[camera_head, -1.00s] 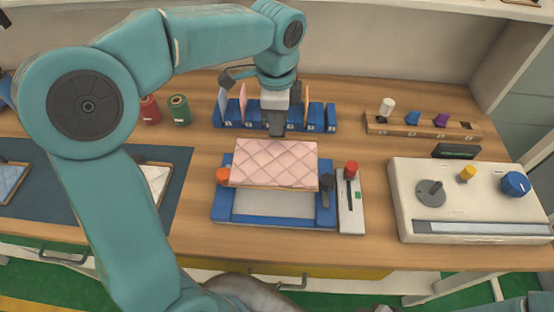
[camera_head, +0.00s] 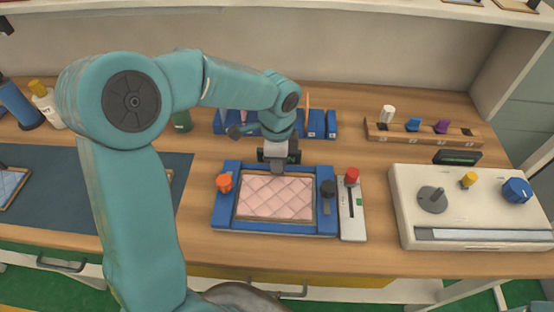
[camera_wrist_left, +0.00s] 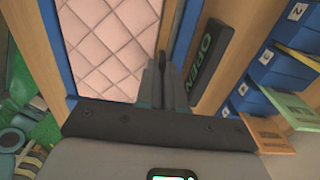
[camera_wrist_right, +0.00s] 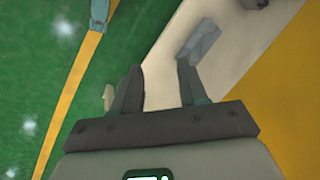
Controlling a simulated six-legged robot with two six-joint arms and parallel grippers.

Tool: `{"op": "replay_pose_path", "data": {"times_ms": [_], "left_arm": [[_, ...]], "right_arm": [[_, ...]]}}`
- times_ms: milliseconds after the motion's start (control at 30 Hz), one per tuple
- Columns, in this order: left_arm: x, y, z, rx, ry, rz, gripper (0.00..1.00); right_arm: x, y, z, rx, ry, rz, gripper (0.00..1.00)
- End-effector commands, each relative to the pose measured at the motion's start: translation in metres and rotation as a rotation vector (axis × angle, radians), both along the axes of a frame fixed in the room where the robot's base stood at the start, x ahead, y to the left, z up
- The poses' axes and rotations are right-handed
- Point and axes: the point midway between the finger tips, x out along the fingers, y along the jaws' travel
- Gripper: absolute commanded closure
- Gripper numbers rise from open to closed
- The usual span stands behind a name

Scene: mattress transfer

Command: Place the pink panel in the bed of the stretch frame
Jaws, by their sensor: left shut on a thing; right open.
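The pink quilted panel (camera_head: 275,197) lies flat within the blue rim of the stretch frame (camera_head: 226,217), its thin tan border showing around it. It also shows in the left wrist view (camera_wrist_left: 112,40) beside the fingers. My left gripper (camera_head: 277,171) is at the panel's far edge, shut on that edge; the exact grip is partly hidden. The frame has an orange knob (camera_head: 224,182) at its left and a black knob (camera_head: 327,188) at its right. My right gripper (camera_wrist_right: 160,72) is open and empty over the floor, and is not seen in the head view.
A slider unit with a red knob (camera_head: 351,175) stands against the frame's right side. A white control box (camera_head: 455,207) is farther right. A blue numbered rack (camera_head: 316,123) and an OPEN sign (camera_wrist_left: 208,62) are behind the frame. A dark mat (camera_head: 60,190) lies left.

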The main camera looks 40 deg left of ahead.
Motion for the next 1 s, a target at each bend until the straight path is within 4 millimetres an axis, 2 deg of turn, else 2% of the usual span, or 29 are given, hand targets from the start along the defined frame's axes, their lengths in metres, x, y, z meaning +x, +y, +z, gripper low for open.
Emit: {"op": "replay_pose_path", "data": {"times_ms": [67,100,167,433,567,1000], "left_arm": [[0.0,0.0,-0.004,0.0,0.0,0.0,1.0],[0.0,0.0,-0.003,0.0,0.0,0.0,0.86],[0.0,0.0,-0.003,0.0,0.0,0.0,0.67],[0.0,0.0,-0.002,0.0,0.0,0.0,0.67],[0.001,0.0,0.007,0.001,-0.003,0.0,0.67],[0.001,0.0,0.101,0.0,-0.004,0.0,0.67]], "right_arm": [[0.0,0.0,-0.003,0.0,0.0,0.0,0.57],[0.0,0.0,-0.003,0.0,0.0,0.0,0.57],[0.0,0.0,-0.002,0.0,0.0,0.0,0.57],[0.0,0.0,-0.002,0.0,0.0,0.0,0.57],[0.0,0.0,0.001,0.0,0.0,0.0,0.57],[0.0,0.0,0.007,0.0,0.0,0.0,0.57]]}}
